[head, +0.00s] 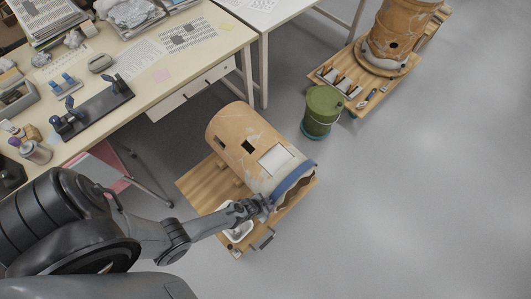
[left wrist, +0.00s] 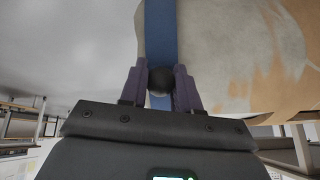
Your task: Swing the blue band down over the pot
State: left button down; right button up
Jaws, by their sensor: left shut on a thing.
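The blue band (head: 292,179) runs across the pot near that end. My left gripper (head: 268,203) is at the near side of the band. In the left wrist view its two fingers are closed around a dark round knob (left wrist: 160,79), directly in front of the blue band (left wrist: 161,28). The pot's pale wall (left wrist: 225,55) fills the area to the right. The band's far side is hidden. My right gripper is not in view.
The wooden board (head: 197,187) carries a white tray (head: 239,230) near my gripper. A green drum (head: 322,108) stands right of the pot. A cluttered desk (head: 170,75) is at the upper left. A second pot (head: 397,35) stands at the upper right. Grey floor is clear at the right.

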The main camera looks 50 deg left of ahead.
pick_arm(q)
jog(key=shift+s+a+f, duration=0.1)
jog(key=shift+s+f, duration=0.35)
jog(key=shift+s, duration=0.05)
jog(key=c, duration=1.2)
grip_release()
jog(key=o, duration=0.3)
jog(key=shift+w, duration=0.15)
jog(key=shift+o, duration=0.2)
jog(key=shift+w+r, duration=0.1)
jog(key=shift+r, duration=0.05)
jog(key=shift+r, duration=0.1)
jog(key=shift+r+p, duration=0.25)
jog(key=shift+p, duration=0.05)
jog(key=p+v, duration=0.5)
jog(key=v, duration=0.5)
jog(key=shift+p, duration=0.3)
